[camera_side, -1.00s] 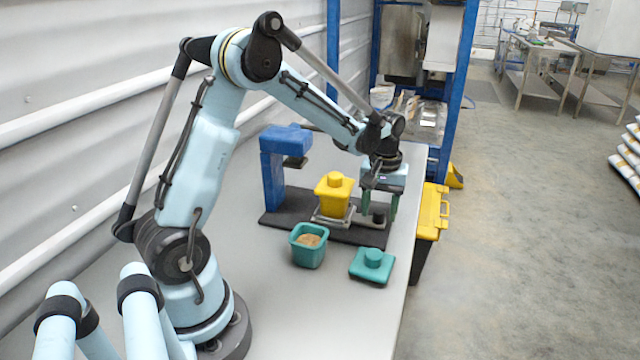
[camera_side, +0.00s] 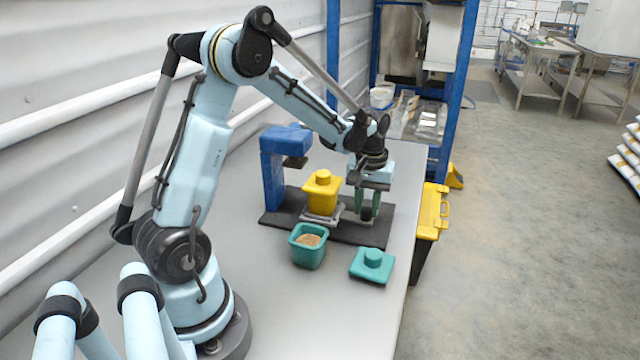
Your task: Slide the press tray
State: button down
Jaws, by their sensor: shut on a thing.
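The press tray (camera_side: 322,221) is a grey metal tray on a dark base strip (camera_side: 290,222). A yellow container with a knobbed lid (camera_side: 322,194) stands upright on it. The blue press (camera_side: 271,178) stands at the strip's left end, its dark press head (camera_side: 295,162) jutting out to the right, left of the container. My gripper (camera_side: 366,212) points down at the tray's right end with its green fingers shut on the dark handle there. The fingers partly hide the handle.
An open teal container with brown grainy filling (camera_side: 308,247) stands in front of the strip. A teal lid (camera_side: 372,265) lies to its right, near the table's (camera_side: 330,310) right edge. A yellow-lidded dark box (camera_side: 431,215) stands beyond that edge.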

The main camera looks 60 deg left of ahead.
aim_at(337, 211)
jog(key=s+a, duration=0.5)
jog(key=c, duration=0.8)
grip_release()
jog(key=shift+c, duration=0.2)
jog(key=shift+d, duration=0.1)
notch_tip(337, 211, up, 12)
jog(key=shift+r, duration=0.1)
jog(key=shift+d, duration=0.1)
jog(key=s+d+f+m+t, duration=0.1)
jog(key=s+d+m+t, duration=0.1)
jog(key=d, duration=0.7)
jog(key=s+d+m+t, duration=0.3)
jog(key=d+m+t, duration=0.2)
jog(key=d+m, duration=0.2)
jog(key=d, duration=0.2)
jog(key=shift+s+d+f, duration=0.25)
jog(key=shift+d+f, duration=0.05)
jog(key=shift+f, duration=0.05)
